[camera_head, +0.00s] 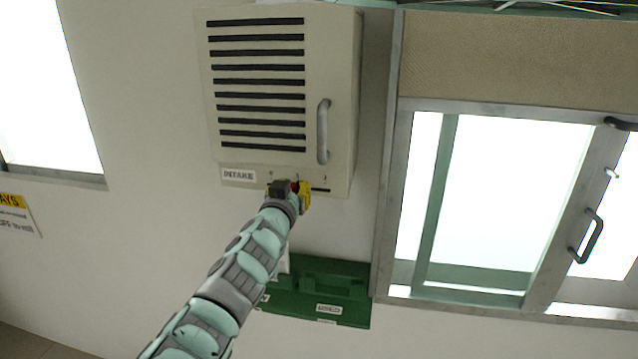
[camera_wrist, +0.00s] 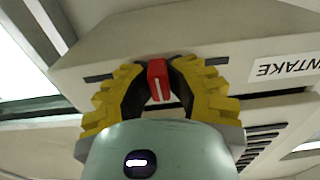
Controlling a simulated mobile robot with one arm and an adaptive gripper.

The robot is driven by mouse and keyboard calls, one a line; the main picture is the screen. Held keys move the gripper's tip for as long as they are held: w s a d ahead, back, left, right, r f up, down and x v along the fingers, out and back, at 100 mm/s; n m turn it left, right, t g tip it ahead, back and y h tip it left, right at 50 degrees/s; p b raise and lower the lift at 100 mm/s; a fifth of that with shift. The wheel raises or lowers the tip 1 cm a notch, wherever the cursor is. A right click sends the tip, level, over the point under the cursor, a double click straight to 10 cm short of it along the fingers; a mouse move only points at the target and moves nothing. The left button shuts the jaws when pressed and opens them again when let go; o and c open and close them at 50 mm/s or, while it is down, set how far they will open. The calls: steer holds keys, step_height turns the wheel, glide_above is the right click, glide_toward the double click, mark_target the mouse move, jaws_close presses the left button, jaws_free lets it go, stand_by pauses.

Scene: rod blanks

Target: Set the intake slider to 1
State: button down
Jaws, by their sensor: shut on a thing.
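The intake box (camera_head: 335,100) is a cream wall unit with dark louvre slots and an INTAKE label (camera_head: 238,175) at its lower left. Its slider has a red knob (camera_wrist: 158,78) with a white line, in a dark slot (camera_head: 320,190) along the box's lower edge. My gripper (camera_wrist: 157,80), with yellow fingers, is shut on the red knob. In the head view my gripper (camera_head: 291,187) covers the left and middle of the slot, and the knob is near the middle mark. The scale marks above the slot are too small to read. Slot shows on both sides of the knob in the wrist view.
A grey vertical handle (camera_head: 323,131) is on the box's right side, above the slot. A green bin (camera_head: 340,285) is on the wall below, behind my arm. A framed sliding window (camera_head: 480,190) is at the right.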

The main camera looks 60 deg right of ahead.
steer(key=shift+s, duration=0.45)
steer(key=c, duration=0.9)
jaws_free()
steer(key=shift+c, duration=0.2)
steer(key=shift+a, duration=0.15)
steer(key=v, duration=1.1)
steer(key=shift+a, duration=0.4)
steer(key=shift+s+r, duration=0.1)
steer(key=shift+r, duration=0.05)
